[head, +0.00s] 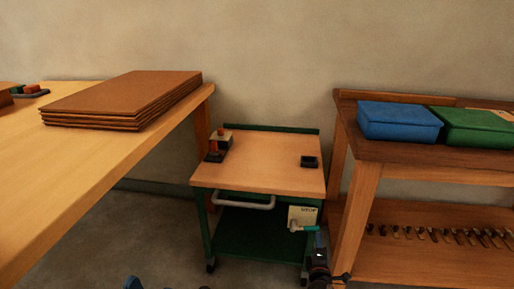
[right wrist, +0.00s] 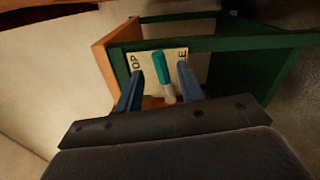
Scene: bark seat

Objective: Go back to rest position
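My right gripper (head: 319,240) is low at the front right corner of the green cart. In the right wrist view its two blue fingers (right wrist: 158,88) stand apart, with nothing visibly clamped between them. A lever with a teal grip and pale shank (right wrist: 161,68) shows between and beyond the fingers, in front of a pale lettered plate (right wrist: 145,62). In the head view the lever (head: 305,229) sits by the plate marked STOP (head: 301,213), just above my right fingertips. Of my left gripper only a blue tip (head: 132,283) shows at the bottom edge; its opening is hidden.
The wheeled cart (head: 265,178) carries small blocks (head: 220,139) and a black tray (head: 310,161). A table (head: 120,155) with stacked brown sheets (head: 125,95) is left. A wooden bench (head: 362,150) with blue (head: 398,122) and green bins (head: 470,127) is right. Floor shows between table and cart.

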